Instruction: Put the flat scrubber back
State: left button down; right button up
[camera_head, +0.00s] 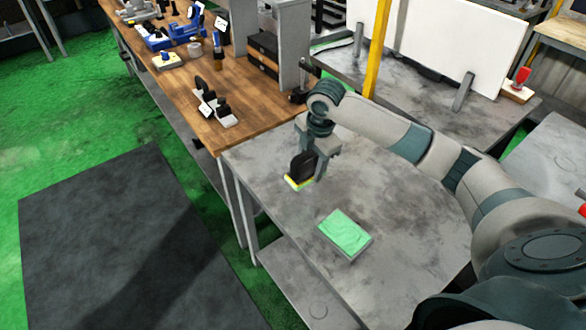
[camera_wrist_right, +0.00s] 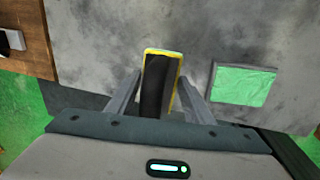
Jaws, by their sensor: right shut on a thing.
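The flat scrubber (camera_head: 301,170) has a black handle and a yellow edge with a pale base. My right gripper (camera_head: 316,168) is shut on it at the left part of the grey metal table. In the right wrist view the scrubber (camera_wrist_right: 160,82) stands between the two fingers of my right gripper (camera_wrist_right: 160,100). I cannot tell whether its base touches the table. My left gripper is not in view.
A green-topped flat block (camera_head: 345,233) lies on the grey table (camera_head: 400,195), to the right of the scrubber. A wooden workbench (camera_head: 180,90) with tools adjoins at the back left, including a small rack with black parts (camera_head: 222,119). A yellow post (camera_head: 376,45) rises behind.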

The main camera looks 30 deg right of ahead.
jog(key=w+f, duration=0.1)
jog(key=w, duration=0.1)
jog(key=w+f+p, duration=0.1)
jog(key=w, duration=0.2)
jog(key=w+a+f+p, duration=0.1)
jog(key=w+f, duration=0.1)
jog(key=shift+w+f, duration=0.1)
jog(key=shift+w, duration=0.05)
jog(key=shift+w+a+f, duration=0.1)
jog(key=shift+w+f, duration=0.15)
jog(key=shift+w, duration=0.05)
jog(key=shift+f, duration=0.1)
jog(key=shift+f+p, duration=1.2)
jog(key=shift+f, duration=0.75)
jog(key=o, duration=0.9)
jog(key=shift+o, duration=0.2)
